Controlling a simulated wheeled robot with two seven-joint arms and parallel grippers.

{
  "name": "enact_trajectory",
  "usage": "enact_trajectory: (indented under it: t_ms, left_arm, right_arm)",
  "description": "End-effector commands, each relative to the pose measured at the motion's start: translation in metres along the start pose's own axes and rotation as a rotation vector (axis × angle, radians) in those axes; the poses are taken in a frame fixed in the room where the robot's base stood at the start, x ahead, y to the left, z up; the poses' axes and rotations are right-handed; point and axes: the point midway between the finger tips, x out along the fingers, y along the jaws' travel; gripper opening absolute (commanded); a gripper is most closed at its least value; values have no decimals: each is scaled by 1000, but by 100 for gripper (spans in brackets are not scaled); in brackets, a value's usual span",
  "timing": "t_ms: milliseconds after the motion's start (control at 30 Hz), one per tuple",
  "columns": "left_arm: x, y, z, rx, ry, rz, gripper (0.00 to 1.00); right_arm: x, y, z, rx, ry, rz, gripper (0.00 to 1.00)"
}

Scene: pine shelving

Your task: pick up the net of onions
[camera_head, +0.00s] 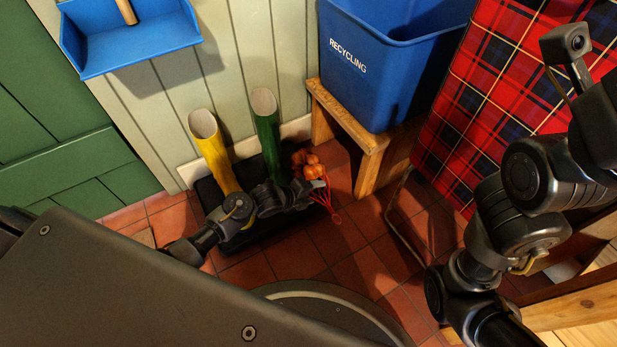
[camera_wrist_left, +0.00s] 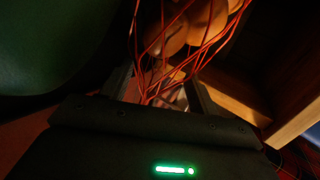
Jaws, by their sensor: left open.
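The net of onions (camera_head: 307,163) is a bundle of orange-brown onions in red netting. It is low by the wall, beside the green boot, and its loose red strings trail toward the floor. My left gripper (camera_head: 320,188) is at the near side of the net, over the strings. In the left wrist view, the onions (camera_wrist_left: 190,22) are just ahead of the fingers. The red strings run down between the two fingers of my left gripper (camera_wrist_left: 165,88), which stand apart. The gripper is open. My right arm shows at the right of the head view, but its gripper is out of frame.
A yellow boot (camera_head: 211,150) and a green boot (camera_head: 267,125) stand on a dark tray (camera_head: 208,193) left of the net. A wooden bench (camera_head: 372,160) carrying a blue recycling bin (camera_head: 372,70) is close on the right. Tiled floor (camera_head: 345,255) is clear in front.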

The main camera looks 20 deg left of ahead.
Motion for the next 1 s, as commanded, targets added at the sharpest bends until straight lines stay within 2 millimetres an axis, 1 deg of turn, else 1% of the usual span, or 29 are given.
enact_trajectory:
  t_ms: [33,100,333,700,733,767,1000]
  left_arm:
    - [7,2,1,0,-1,-2,60]
    - [9,1,0,0,-1,-1,60]
    - [9,-1,0,0,-1,0,60]
    - [8,0,0,0,-1,1,12]
    - [8,-2,1,2,-2,-4,12]
    - [8,-2,1,2,-2,-4,6]
    - [7,-3,1,1,-2,-3,6]
  right_arm:
    - [-1,-1,-2,1,7,3,36]
    - [1,-1,-2,3,11,6,36]
    - [4,0,-2,3,10,7,36]
    - [3,0,-2,4,10,7,36]
    - [3,0,-2,4,10,7,36]
    - [3,0,-2,4,10,7,36]
    - [5,0,-1,4,11,7,36]
